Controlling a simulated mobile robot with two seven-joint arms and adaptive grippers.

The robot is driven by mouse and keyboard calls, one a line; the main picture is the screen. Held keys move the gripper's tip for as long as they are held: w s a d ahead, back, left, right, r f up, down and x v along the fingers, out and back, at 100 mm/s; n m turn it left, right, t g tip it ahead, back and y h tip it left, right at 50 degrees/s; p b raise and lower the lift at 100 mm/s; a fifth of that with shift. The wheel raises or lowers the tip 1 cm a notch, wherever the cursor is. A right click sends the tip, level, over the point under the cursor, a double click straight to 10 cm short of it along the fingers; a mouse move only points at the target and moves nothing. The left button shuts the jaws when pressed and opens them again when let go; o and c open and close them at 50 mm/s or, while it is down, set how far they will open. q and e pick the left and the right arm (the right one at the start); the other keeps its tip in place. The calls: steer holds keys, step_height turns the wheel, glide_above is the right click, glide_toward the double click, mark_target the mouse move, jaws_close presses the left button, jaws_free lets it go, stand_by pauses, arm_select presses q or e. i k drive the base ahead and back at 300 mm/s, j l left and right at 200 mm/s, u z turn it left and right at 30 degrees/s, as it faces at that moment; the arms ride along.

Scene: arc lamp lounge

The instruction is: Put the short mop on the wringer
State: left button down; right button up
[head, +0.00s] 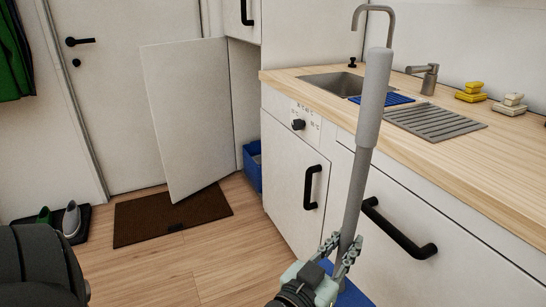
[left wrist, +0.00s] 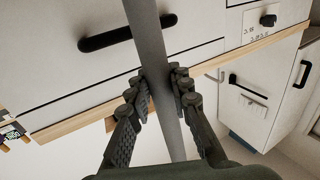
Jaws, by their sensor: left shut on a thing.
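The short mop's grey handle (head: 357,190) stands nearly upright, leaning a little right at its top, with a lighter grey grip (head: 374,98) at the upper end. My left gripper (head: 341,250) is shut around the lower visible part of the handle. The left wrist view shows the handle (left wrist: 147,40) passing between the two fingers (left wrist: 162,92). The mop's head is hidden or out of view. A blue surface (head: 352,293) shows below and behind my gripper; I cannot tell whether it belongs to the wringer. My right gripper is not in view.
The wooden counter (head: 450,158) with sink (head: 330,83) and faucet runs behind the handle. White cabinet fronts with black handles (head: 400,232) stand close behind. A cabinet door (head: 185,115) is open, with a blue container (head: 252,168) beside it. Brown mat (head: 170,213) lies on the floor.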

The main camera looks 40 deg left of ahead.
mark_target(259, 158)
steer(key=i+j+z, duration=0.3)
steer(key=j, duration=1.4)
steer(key=j+z, duration=0.25)
steer(key=j, duration=1.45)
